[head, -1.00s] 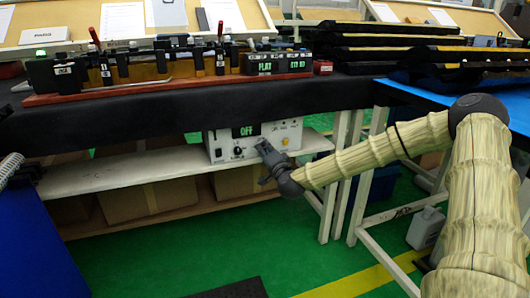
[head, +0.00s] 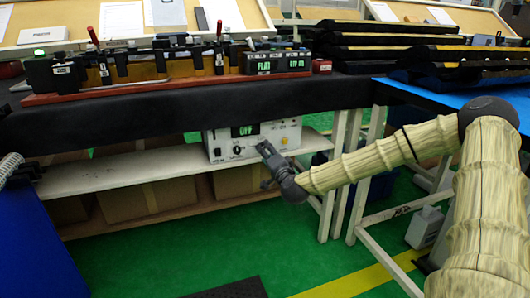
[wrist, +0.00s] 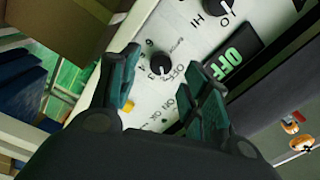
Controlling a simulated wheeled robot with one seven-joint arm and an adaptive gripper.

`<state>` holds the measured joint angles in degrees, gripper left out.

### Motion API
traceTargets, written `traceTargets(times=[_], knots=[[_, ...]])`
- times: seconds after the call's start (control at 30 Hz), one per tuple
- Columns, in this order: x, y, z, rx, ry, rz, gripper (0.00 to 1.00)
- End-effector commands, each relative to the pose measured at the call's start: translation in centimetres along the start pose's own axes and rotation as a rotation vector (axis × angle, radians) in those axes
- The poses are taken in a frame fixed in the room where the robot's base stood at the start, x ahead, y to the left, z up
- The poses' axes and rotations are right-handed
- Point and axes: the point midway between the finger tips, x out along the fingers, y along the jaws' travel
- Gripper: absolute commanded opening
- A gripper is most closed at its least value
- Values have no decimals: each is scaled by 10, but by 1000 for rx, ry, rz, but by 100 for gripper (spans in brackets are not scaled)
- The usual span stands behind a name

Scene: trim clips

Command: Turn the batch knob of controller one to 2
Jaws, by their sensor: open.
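The controller (head: 223,152) is a white box on the shelf under the bench, with a display reading OFF (head: 245,130). In the wrist view its tilted white panel shows the OFF display (wrist: 229,64). A black knob (wrist: 160,64) with numbers and OFF marked around it lies between and just beyond my fingertips. Another knob with HI marked by it (wrist: 219,7) is at the top edge. My gripper (head: 262,150) is in front of the panel's right part; in the wrist view my gripper (wrist: 168,80) is open, apart from the knob.
The black bench top (head: 190,122) overhangs the controller. The white shelf (head: 120,170) has free room to the left. White table legs (head: 345,165) stand right of the controller. Cardboard boxes (head: 150,198) sit below. A yellow button (wrist: 128,106) is by the left finger.

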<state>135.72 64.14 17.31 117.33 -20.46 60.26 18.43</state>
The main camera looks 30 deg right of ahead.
Motion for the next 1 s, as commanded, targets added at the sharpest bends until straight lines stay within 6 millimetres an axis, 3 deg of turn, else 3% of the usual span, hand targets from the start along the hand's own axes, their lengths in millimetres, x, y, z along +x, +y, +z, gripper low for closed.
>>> traceTargets(times=[0.5, 0.73, 1.0], knots=[[-74, 0, -1, 3, 1, 0, 48], [-89, 1, -1, 2, 0, 1, 48], [-94, 1, 0, 0, 0, 1, 48]])
